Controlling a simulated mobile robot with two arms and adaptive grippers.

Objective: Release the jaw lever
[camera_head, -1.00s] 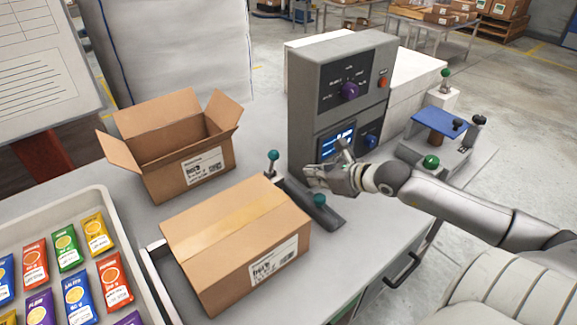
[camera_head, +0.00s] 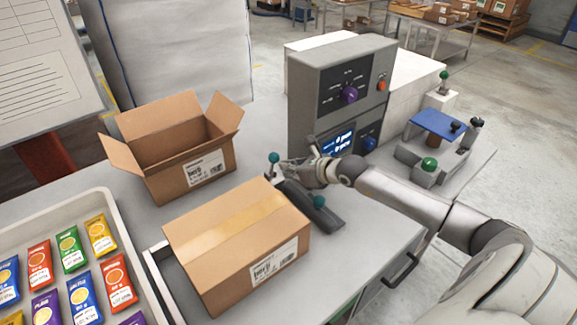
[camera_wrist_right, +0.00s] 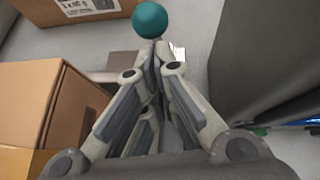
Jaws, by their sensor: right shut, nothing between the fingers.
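An upright lever with a teal ball knob (camera_head: 273,157) stands at the far end of a dark clamp base (camera_head: 308,205) beside the closed carton (camera_head: 237,240). I cannot tell for certain which is the jaw lever. My right gripper (camera_head: 287,168) is shut and empty, its fingertips close to the upright lever. In the right wrist view the teal knob (camera_wrist_right: 150,19) appears just beyond the closed fingertips (camera_wrist_right: 154,48); contact is unclear. My left gripper is not in view.
An open carton (camera_head: 190,150) stands behind the closed one. A tray (camera_head: 125,225) of colourful packets lies at left. A grey control box (camera_head: 318,95) with a screen stands close behind my right gripper. A blue-topped fixture (camera_head: 437,124) is at right.

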